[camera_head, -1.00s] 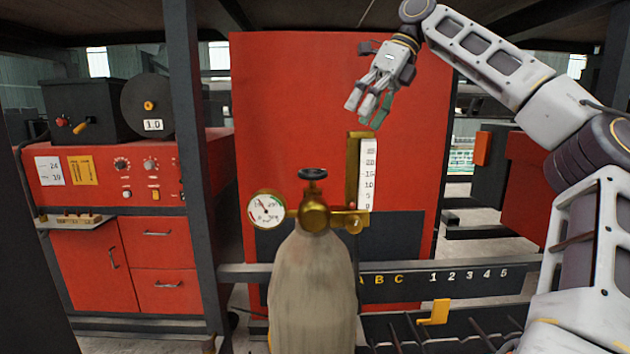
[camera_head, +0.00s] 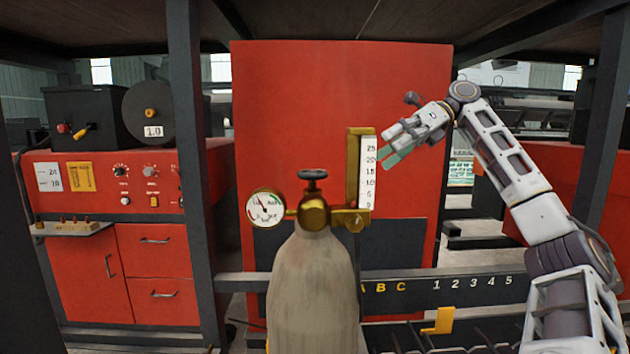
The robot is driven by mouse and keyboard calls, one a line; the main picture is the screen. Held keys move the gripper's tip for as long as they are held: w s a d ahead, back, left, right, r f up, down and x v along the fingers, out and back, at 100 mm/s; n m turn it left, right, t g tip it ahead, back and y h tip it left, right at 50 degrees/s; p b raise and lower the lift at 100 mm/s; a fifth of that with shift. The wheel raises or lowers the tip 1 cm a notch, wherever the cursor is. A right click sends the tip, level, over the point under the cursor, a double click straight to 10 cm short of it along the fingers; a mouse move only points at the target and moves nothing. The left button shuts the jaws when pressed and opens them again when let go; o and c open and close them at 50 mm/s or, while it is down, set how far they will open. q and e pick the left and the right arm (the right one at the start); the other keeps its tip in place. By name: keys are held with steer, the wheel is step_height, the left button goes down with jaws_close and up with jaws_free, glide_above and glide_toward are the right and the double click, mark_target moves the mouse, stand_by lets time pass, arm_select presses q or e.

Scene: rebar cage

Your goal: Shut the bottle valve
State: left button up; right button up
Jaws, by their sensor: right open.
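A pale grey gas bottle (camera_head: 312,295) stands upright in the middle of the head view. A dark round valve handwheel (camera_head: 312,174) sits on top of its brass valve body (camera_head: 313,213). A round white pressure gauge (camera_head: 265,207) is on the left of the valve. A brass flow gauge with a white scale (camera_head: 368,172) is on the right. My right gripper (camera_head: 387,148) is open and empty, to the right of and a little above the handwheel, apart from it. Its fingers point left and partly downward. My left gripper is not in view.
A tall red panel (camera_head: 335,90) stands behind the bottle. A dark post (camera_head: 187,150) rises to the left, with a red machine cabinet (camera_head: 90,270) behind it. A dark rail with letters and numbers (camera_head: 470,286) and a yellow bracket (camera_head: 438,321) are at lower right.

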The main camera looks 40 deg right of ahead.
step_height(320, 180, down, 6)
steer(key=w+a+m+t+y+b, duration=0.1)
steer(key=m+y, duration=0.1)
steer(key=m, duration=1.2)
steer(key=w+a+m+t+y, duration=0.1)
steer(key=w+m+t+y, duration=0.1)
steer(key=m, duration=1.3)
steer(key=shift+r+y+b, duration=0.25)
steer(key=shift+y+b, duration=0.15)
steer(key=shift+y, duration=0.2)
